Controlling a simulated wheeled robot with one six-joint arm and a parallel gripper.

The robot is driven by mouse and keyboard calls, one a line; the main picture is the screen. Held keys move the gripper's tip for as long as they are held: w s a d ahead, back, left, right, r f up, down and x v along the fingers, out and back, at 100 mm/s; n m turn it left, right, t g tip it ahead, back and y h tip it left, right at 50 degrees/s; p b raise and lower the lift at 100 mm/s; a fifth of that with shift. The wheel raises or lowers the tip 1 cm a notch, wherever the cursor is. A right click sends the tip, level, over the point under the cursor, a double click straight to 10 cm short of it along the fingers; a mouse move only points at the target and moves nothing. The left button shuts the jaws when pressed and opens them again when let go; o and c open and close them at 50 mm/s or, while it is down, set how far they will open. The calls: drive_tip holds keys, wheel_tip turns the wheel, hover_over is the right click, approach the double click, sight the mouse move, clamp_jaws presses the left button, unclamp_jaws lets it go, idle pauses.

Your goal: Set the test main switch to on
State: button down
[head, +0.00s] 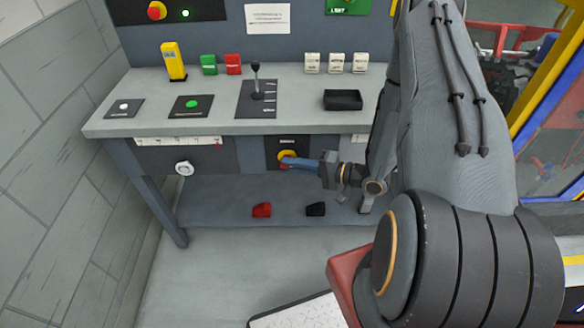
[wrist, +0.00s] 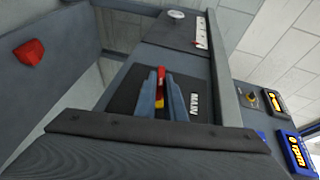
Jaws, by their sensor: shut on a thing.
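The main switch (head: 286,156) is a rotary switch with a red handle and a yellow base, on a dark plate on the bench front. The fingers hide part of the handle and of the yellow base. I cannot read the switch's on and off marks.
The bench top (head: 210,124) carries a lever (head: 256,82), a black tray (head: 343,100) and several buttons. A white round knob (head: 184,168) sits left on the bench front. Red (head: 262,210) and black (head: 316,209) pieces lie on the lower shelf. A block wall (head: 60,150) stands at left.

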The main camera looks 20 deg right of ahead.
drive_tip(key=shift+d+f+m+t+y+b, duration=0.1)
drive_tip(key=shift+f+m+t+y+b, duration=0.15)
drive_tip(key=shift+t+y+b, duration=0.4)
drive_tip(key=shift+r, duration=0.1)
drive_tip(key=c, duration=1.8)
unclamp_jaws()
drive_tip(key=shift+c, duration=0.2)
drive_tip(key=b+v, duration=0.1)
drive_tip(key=v, duration=0.6)
drive_tip(key=shift+s+d+b, duration=0.2)
drive_tip(key=shift+d+b, duration=0.1)
drive_tip(key=shift+b, duration=0.1)
